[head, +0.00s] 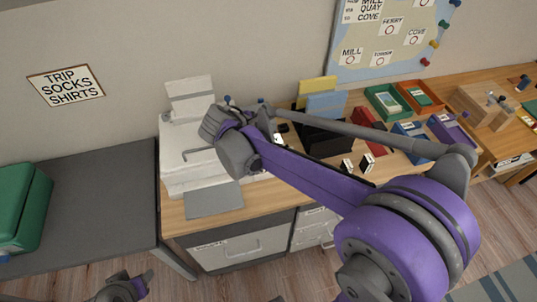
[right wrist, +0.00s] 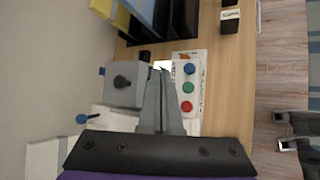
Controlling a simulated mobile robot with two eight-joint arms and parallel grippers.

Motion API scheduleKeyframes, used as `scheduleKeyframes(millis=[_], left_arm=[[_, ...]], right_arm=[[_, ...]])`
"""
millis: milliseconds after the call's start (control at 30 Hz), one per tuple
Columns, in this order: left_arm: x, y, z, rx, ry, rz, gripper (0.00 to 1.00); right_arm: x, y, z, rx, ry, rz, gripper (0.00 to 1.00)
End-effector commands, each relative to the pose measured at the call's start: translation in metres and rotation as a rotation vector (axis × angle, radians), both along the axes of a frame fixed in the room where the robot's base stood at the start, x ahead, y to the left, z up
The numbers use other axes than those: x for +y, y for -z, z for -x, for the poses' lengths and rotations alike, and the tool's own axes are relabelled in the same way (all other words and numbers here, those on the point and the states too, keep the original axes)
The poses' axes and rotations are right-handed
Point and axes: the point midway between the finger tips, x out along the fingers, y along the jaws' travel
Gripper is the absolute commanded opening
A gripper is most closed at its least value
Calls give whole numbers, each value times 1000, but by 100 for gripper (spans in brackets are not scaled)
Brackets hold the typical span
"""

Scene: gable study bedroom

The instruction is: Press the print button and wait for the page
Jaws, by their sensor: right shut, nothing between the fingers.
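The white printer (head: 180,170) stands on the wooden desk, with a sheet (head: 190,85) upright at its back and a grey tray (head: 213,201) at its front. In the right wrist view a pale panel (right wrist: 201,62) carries a blue button (right wrist: 190,69), a green button (right wrist: 188,88) and a red button (right wrist: 187,106); I cannot read which is print. My right gripper (right wrist: 161,74) is shut and empty, its tips just left of the buttons; I cannot tell whether they touch anything. In the head view my right arm hides most of the panel. My left gripper (head: 125,289) is low at the bottom left, its jaws unclear.
A black file holder (head: 318,138) with yellow and blue folders stands right of the printer. A dark grey table (head: 90,195) and a green case (head: 22,205) are at the left.

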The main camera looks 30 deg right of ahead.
Motion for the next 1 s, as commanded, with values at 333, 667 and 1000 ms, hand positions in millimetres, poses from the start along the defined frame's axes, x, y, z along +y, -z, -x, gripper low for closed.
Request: scheduleKeyframes(millis=[333,667,1000], left_arm=[[0,1,0,1,0,0,50],[0,23,8,14,0,0,50],[0,60,17,31,0,0,50]], right_arm=[[0,2,0,-1,0,-1,0],[0,31,1,1,1,-2,0],[0,79,1,1,2,-1,0]])
